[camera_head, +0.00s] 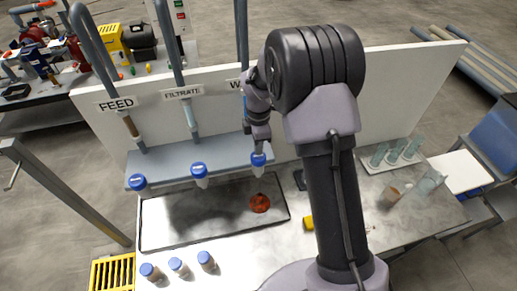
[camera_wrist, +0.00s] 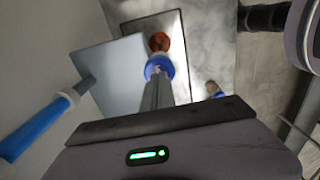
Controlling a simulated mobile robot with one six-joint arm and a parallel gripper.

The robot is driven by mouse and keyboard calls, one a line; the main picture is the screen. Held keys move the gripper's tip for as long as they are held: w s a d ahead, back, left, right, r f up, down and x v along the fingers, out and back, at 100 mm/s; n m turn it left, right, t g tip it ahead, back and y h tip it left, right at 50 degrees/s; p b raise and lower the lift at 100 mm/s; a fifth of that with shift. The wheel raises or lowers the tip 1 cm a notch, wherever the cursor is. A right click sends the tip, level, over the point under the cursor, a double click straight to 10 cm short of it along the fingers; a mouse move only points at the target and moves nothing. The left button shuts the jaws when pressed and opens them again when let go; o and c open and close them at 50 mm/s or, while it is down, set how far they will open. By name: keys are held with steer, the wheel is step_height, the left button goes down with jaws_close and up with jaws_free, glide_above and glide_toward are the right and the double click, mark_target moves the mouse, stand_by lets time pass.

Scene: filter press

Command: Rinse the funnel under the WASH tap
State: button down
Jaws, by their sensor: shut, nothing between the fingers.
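The WASH tap has a blue top (camera_head: 258,159) at the front edge of the grey shelf, below the partly hidden WASH sign (camera_head: 234,84). In the wrist view its blue ring (camera_wrist: 165,66) shows just beyond my fingertips. My gripper (camera_head: 261,143) is shut and empty, its fingers pointing down at the tap top; it also shows in the wrist view (camera_wrist: 157,88). Contact is hard to tell. A round orange-brown piece (camera_head: 260,203), apparently the funnel, sits in the shallow tray (camera_head: 166,242) below the tap; it also shows in the wrist view (camera_wrist: 159,41). Water flow is not clearly visible.
Two similar blue-topped taps, FEED (camera_head: 138,182) and FILTRATE (camera_head: 199,169), stand to the left. Several blue-capped bottles (camera_head: 179,267) line the bench front. A small yellow object (camera_head: 308,222) lies beside my arm. Clear vessels (camera_head: 396,151) and beakers (camera_head: 428,184) stand at the right.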

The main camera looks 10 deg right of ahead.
steer(key=shift+f, duration=0.75)
